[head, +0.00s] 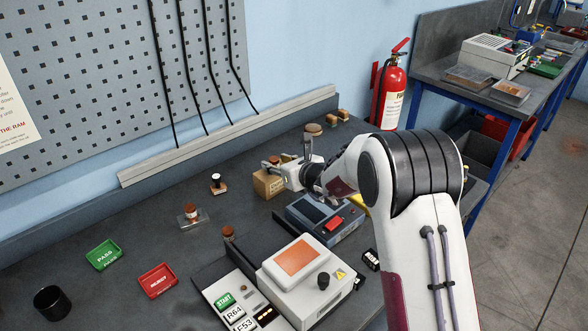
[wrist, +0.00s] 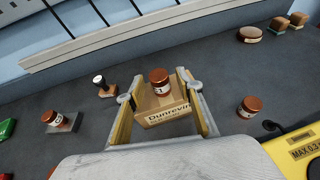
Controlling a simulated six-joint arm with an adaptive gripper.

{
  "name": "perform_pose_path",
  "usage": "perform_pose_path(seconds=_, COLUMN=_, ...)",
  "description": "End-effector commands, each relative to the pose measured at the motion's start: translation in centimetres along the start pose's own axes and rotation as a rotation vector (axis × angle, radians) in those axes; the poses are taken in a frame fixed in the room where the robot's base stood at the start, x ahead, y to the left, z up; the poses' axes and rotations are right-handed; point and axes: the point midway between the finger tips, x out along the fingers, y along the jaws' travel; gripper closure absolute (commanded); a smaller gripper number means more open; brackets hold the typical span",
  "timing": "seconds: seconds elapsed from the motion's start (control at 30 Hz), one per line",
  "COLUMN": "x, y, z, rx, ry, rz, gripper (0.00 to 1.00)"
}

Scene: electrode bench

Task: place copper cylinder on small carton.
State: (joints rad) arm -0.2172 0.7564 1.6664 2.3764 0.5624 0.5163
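The small carton (wrist: 166,117), a brown box with a printed label, stands between my finger lines in the wrist view and on the bench in the head view (head: 266,184). A copper cylinder (wrist: 159,88) with a white label band stands upright on its top. My gripper (wrist: 160,92) is open, one finger on each side of the cylinder, with visible gaps. In the head view my gripper (head: 283,163) is at the carton's top, and I cannot make out the cylinder clearly there.
Another copper cylinder (wrist: 52,117) sits on a small plate at left; one more (wrist: 250,105) stands at right. A black-and-white piece (head: 216,182) is nearby. Green (head: 104,254) and red (head: 158,280) trays and a black cup (head: 51,302) lie left. Instruments (head: 325,217) stand right of the carton.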

Motion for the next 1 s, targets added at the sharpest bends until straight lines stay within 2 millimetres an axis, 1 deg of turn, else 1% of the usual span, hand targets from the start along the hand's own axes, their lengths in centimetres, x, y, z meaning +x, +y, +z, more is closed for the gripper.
perform_pose_path(seconds=0.7, x=-8.0, y=0.0, z=0.0, rx=0.000, ry=-0.001, rz=0.000, gripper=0.64)
perform_pose_path(seconds=0.83, x=-9.1, y=0.0, z=0.0, rx=0.000, ry=0.000, rz=0.000, gripper=0.64)
perform_pose_path(seconds=1.0, x=-9.8, y=0.0, z=0.0, rx=0.000, ry=0.000, rz=0.000, gripper=0.64)
